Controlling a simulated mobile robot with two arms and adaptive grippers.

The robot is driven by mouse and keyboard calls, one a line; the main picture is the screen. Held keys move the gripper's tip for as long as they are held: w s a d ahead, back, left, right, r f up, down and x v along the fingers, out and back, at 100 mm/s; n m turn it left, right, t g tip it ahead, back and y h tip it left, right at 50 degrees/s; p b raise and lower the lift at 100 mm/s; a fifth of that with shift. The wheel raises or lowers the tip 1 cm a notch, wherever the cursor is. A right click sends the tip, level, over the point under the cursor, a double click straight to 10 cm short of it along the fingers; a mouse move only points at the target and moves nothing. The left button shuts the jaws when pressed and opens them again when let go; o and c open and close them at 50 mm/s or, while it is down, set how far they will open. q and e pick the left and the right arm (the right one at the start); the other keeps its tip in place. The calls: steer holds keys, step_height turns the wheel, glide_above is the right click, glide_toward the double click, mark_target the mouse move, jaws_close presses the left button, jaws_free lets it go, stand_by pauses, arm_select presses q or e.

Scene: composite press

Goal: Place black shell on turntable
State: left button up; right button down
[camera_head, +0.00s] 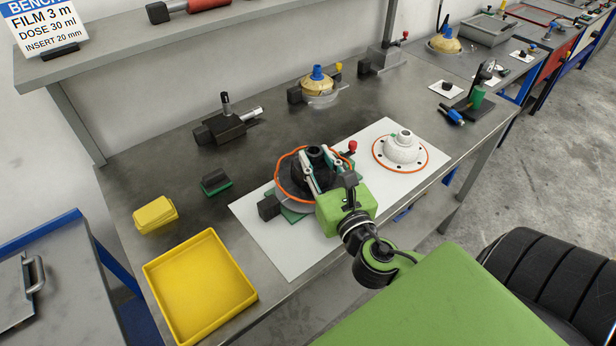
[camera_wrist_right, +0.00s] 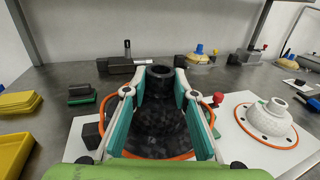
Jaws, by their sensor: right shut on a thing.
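The black shell (camera_wrist_right: 158,118) is a dark flanged dome with a collar at its top, and an orange ring runs around its rim. My right gripper (camera_head: 318,168) is shut on the shell's collar from the near side, with one finger on each side in the right wrist view (camera_wrist_right: 160,88). The shell sits over the turntable (camera_head: 291,202), a grey disc with a green base on the white sheet. The shell and my gripper hide most of the disc, and I cannot tell whether the shell touches it. My left gripper is not in view.
A white shell (camera_head: 403,148) in an orange ring stands to the right on the white sheet (camera_head: 378,128). A yellow tray (camera_head: 203,318) and yellow blocks (camera_head: 155,215) lie left. A black clamp (camera_head: 224,127) and a blue-topped yellow part (camera_head: 318,84) stand behind. A red knob (camera_head: 352,146) rises beside the shell.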

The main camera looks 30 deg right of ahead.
steer(key=w+f, duration=0.1)
steer(key=f, duration=0.1)
steer(key=w+f, duration=0.2)
steer(key=shift+w+d, duration=0.1)
steer(key=shift+w+f+b, duration=0.15)
steer(key=shift+f+b, duration=0.15)
steer(key=shift+f, duration=1.4)
steer(key=c, duration=2.1)
jaws_free()
steer(key=shift+f, duration=0.2)
steer(key=o, duration=0.4)
steer(key=shift+r, duration=0.15)
steer(key=b+v, duration=0.2)
steer(key=v, duration=0.8)
steer(key=shift+s+b, duration=0.35)
steer(key=shift+s, duration=0.05)
steer(key=shift+s+a+r, duration=0.1)
steer(key=shift+s+a, duration=0.1)
steer(key=shift+s, duration=0.45)
